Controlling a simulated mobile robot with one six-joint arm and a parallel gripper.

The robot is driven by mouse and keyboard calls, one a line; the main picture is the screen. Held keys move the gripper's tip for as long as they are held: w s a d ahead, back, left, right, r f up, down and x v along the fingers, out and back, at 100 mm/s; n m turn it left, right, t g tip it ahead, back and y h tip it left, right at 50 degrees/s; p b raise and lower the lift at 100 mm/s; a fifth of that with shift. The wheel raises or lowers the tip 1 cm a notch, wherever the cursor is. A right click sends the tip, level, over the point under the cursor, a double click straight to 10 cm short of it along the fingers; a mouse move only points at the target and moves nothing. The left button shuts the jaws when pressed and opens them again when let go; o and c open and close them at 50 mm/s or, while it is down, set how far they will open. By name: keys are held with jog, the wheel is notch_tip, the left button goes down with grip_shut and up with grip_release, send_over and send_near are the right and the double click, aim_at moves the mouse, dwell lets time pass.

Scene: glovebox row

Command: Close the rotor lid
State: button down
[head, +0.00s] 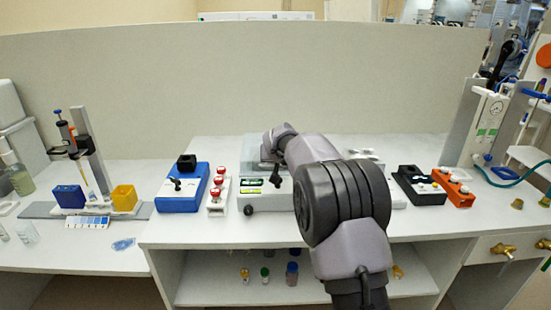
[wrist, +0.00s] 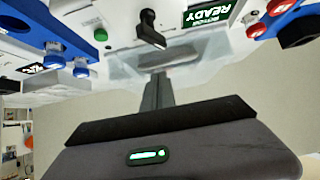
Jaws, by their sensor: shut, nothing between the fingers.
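The white instrument (head: 255,199) stands mid-bench in the head view, with a small green display and a black lever (head: 276,177) on its front. A translucent grey lid (head: 250,148) shows behind it, partly hidden by my arm; I cannot tell its exact angle. In the wrist view, the picture is upside down. My gripper (wrist: 158,76) is shut and empty, its fingertips in front of or against the translucent lid (wrist: 125,68); contact is unclear. The black lever (wrist: 150,30) and a READY display (wrist: 207,12) lie beyond.
A blue device (head: 182,190) and a red-knobbed block (head: 219,192) stand left of the instrument. A black box (head: 420,187) and an orange block (head: 454,188) stand right. A pipette stand (head: 92,165) is far left. Bottles sit on the shelf below. A tall panel (head: 250,80) closes the back.

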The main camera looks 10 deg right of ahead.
dwell(0.4)
notch_tip(320, 180, up, 5)
jog(key=p, duration=0.3)
jog(key=s+a+f+b, duration=0.2)
jog(key=s+f+b, duration=0.4)
jog(key=s, duration=0.3)
jog(key=s+a+r+m+g, duration=0.1)
jog(key=s+r, duration=0.2)
jog(key=s, duration=1)
jog(key=s+r+m+g, duration=0.1)
jog(key=s+r, duration=0.3)
jog(key=s, duration=0.8)
jog(key=s+a+f+g+y, duration=0.1)
jog(key=s+a+f+y, duration=0.1)
jog(key=s, duration=0.7)
jog(key=s+a+f+g+y, duration=0.1)
jog(key=s+a, duration=0.4)
jog(key=s, duration=0.5)
notch_tip(320, 180, down, 2)
jog(key=shift+f+y+p, duration=0.25)
jog(key=shift+y+p, duration=0.05)
jog(key=shift+y, duration=0.2)
